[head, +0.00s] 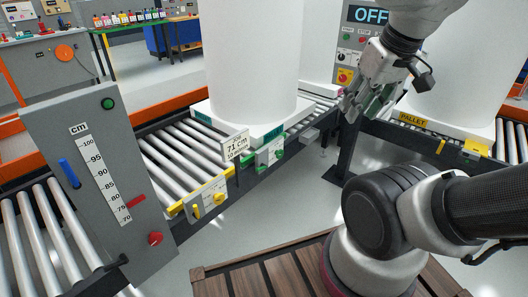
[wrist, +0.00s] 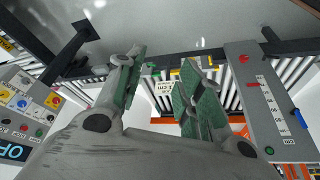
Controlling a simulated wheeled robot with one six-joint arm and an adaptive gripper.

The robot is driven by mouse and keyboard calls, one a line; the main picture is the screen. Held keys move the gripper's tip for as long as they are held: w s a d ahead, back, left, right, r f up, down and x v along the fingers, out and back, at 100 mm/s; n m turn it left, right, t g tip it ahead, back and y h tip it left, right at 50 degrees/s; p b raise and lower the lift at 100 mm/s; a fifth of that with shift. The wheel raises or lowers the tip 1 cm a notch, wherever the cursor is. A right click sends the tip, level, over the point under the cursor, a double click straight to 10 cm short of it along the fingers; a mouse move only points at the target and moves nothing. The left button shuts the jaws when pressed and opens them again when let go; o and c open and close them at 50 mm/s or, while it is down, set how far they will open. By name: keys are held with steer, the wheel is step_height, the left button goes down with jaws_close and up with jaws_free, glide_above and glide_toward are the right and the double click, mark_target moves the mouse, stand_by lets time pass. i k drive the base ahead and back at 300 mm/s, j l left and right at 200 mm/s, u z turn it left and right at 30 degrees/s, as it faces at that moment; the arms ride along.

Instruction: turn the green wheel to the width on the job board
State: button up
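The job board (head: 236,146) is a small white sign reading 71 cm, with smaller text I cannot read. Just right of it a green fitting (head: 270,151) is fixed to the conveyor's front rail; I take it for the green wheel, but its shape is unclear. The grey cm panel (head: 80,190) at left carries a white scale with a red pointer (head: 136,202) near its lower end; the exact value is not legible. My gripper (head: 362,110) is open and empty, up and right of the green fitting, apart from it. In the wrist view its green-padded fingers (wrist: 163,70) are spread.
A large white tank (head: 252,60) stands on the roller conveyor. A yellow fitting (head: 205,198) sits on the rail left of the sign. A control panel with an OFF display (head: 370,14) is behind my gripper. Open grey floor (head: 275,215) lies before the rail.

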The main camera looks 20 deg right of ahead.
mark_target(279, 153)
steer(key=i+l+z, duration=0.2)
steer(key=i+l, duration=0.55)
